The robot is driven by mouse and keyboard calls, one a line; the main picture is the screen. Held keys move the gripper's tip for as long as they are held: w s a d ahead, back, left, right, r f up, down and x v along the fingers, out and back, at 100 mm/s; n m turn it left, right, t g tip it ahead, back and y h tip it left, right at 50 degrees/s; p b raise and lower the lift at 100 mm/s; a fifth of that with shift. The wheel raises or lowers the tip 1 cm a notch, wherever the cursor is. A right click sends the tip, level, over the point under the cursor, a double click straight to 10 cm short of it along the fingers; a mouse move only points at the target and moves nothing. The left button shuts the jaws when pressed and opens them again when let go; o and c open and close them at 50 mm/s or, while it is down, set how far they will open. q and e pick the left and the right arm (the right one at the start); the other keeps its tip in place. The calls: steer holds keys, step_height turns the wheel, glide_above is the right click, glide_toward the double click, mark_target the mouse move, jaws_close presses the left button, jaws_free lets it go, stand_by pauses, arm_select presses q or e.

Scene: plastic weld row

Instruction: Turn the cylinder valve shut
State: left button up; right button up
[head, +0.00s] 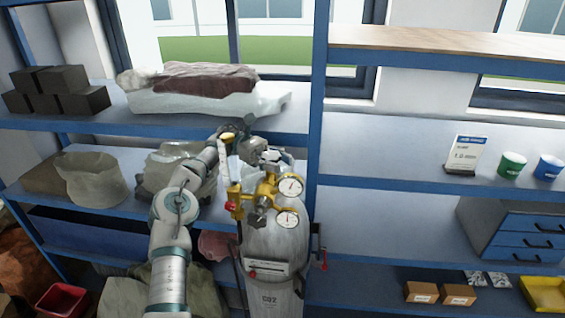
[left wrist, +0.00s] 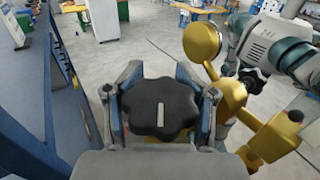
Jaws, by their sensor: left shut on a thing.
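A grey gas cylinder (head: 275,245) marked CO2 stands upright in front of the shelves. A brass regulator (head: 262,192) with two round white gauges sits at its top. The cylinder valve's black, lobed handwheel (left wrist: 160,107) fills the middle of the left wrist view, with a pale bar mark on its top. My left gripper (left wrist: 160,100) is shut on the handwheel, one finger on each side. In the head view my left gripper (head: 262,150) is above the regulator and largely covers the handwheel. My right gripper is not in view.
Blue-framed shelves (head: 400,180) stand close behind the cylinder. Wrapped bundles (head: 205,88) and dark blocks (head: 60,88) lie on the left shelves. Brass regulator parts (left wrist: 203,42) rise close beside my left gripper. A red crate (head: 62,300) is at the lower left.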

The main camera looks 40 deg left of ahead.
arm_select(q)
steer(key=shift+a+r, duration=0.15)
steer(key=shift+r, duration=0.15)
